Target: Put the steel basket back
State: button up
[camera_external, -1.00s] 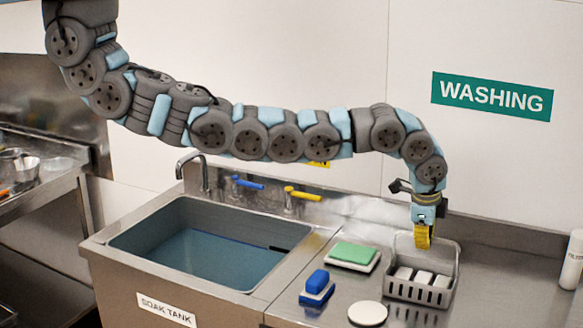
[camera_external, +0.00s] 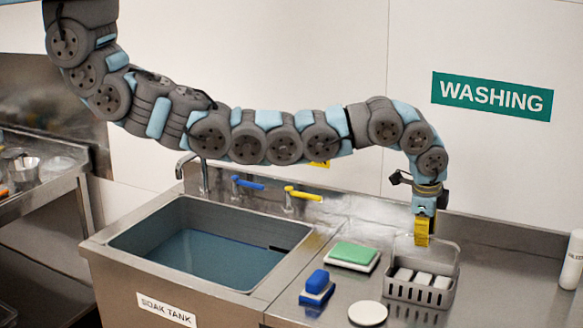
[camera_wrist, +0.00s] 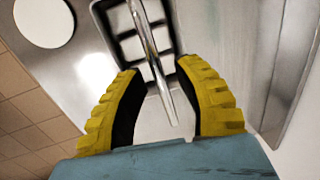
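The steel basket (camera_external: 420,292) is a grey slotted basket with several white blocks in it, standing on the counter right of the sink. In the wrist view the basket (camera_wrist: 166,78) shows from above, with its shiny handle (camera_wrist: 150,45) arching over it. My gripper (camera_external: 422,245) points down over the back part of the basket. In the wrist view my gripper (camera_wrist: 160,70) has its yellow fingers apart, with the handle running between them. A gap shows on each side of the handle.
Left of the basket are a green sponge on a white tray (camera_external: 353,257), a blue brush (camera_external: 317,287) and a white disc (camera_external: 367,313). The soak tank (camera_external: 210,245) is farther left. A white bottle (camera_external: 572,262) stands at the right edge. The counter between basket and bottle is clear.

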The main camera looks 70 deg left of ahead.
notch_tip(320, 180, up, 10)
jog(key=s+d, duration=0.1)
jog(key=shift+s+f+b, duration=0.2)
jog(key=shift+s+b, duration=0.1)
jog(key=shift+b, duration=0.1)
